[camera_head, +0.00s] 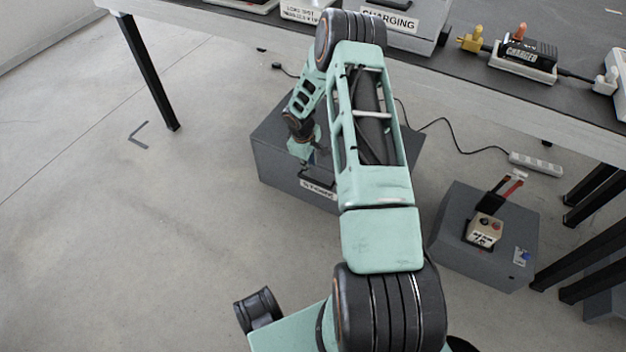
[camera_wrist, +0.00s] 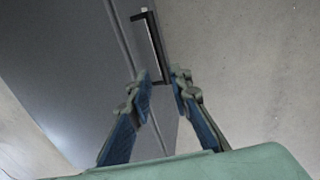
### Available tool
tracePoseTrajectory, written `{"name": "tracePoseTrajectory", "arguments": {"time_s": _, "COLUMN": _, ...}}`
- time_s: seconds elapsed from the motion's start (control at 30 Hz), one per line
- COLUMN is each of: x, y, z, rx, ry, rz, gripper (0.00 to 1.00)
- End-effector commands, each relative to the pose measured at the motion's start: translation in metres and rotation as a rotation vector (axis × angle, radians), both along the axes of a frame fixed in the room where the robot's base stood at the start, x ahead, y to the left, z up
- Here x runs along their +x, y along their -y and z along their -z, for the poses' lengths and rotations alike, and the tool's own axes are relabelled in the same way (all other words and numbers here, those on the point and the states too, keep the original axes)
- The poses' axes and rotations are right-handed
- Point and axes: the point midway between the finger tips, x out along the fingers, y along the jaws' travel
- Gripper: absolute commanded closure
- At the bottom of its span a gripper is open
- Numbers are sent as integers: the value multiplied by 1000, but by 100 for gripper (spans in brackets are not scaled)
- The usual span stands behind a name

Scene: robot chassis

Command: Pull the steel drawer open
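The steel drawer unit (camera_head: 278,170) is a dark grey box on the floor below the table, partly hidden behind my arm. A dark bar handle (camera_wrist: 151,42) stands out from that front. My gripper (camera_wrist: 162,75) has its two blue-padded fingers apart, with the lower end of the handle showing between the fingertips. Contact with the handle cannot be told. In the head view my gripper (camera_head: 312,162) is at the drawer front, above a white label (camera_head: 318,188).
The table (camera_head: 470,75) with charging gear stands over the drawer; its black leg (camera_head: 150,75) is at left. A smaller grey box (camera_head: 480,265) with a control panel sits on the right. A cable runs to a power strip (camera_head: 536,163). The floor in front is clear.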

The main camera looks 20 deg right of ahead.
Motion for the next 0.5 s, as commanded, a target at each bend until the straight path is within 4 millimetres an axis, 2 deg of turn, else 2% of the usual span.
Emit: {"name": "tracePoseTrajectory", "arguments": {"time_s": 0.5, "x": 9, "y": 13, "z": 86, "rx": 0, "ry": -1, "rz": 2, "gripper": 81}}
